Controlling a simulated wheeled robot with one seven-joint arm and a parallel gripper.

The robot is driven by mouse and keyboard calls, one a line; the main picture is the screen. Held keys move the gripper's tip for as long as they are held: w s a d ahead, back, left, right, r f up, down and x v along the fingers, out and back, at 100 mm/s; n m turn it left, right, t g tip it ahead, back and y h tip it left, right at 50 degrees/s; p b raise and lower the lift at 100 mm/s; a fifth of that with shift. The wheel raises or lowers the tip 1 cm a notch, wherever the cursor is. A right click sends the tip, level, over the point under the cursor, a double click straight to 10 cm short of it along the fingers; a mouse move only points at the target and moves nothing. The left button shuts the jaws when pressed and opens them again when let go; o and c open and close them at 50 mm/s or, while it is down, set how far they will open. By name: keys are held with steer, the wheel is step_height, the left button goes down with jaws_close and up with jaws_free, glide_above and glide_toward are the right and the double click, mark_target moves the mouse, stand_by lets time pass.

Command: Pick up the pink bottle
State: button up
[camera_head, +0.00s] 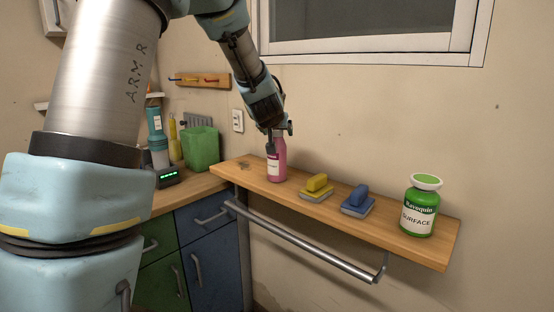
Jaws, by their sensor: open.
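The pink bottle (280,163) stands upright on the wooden shelf, towards its left end, with a pale label on its front. My gripper (279,134) is at the top of the bottle, pointing down. One dark finger hangs in front of the bottle's upper left side, and another part shows at the right of its top. The jaws are open. The bottle's cap and neck are partly hidden by my gripper, and I cannot tell whether they touch.
On the shelf (325,210) are a yellow brush (317,188), a blue brush (358,201) and a green-and-white container (420,207). A metal rail (300,243) runs along its front. A green bin (200,149) stands on the counter at left. The wall is close behind.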

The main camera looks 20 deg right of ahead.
steer(key=shift+c, duration=0.4)
jaws_close()
stand_by(0.4)
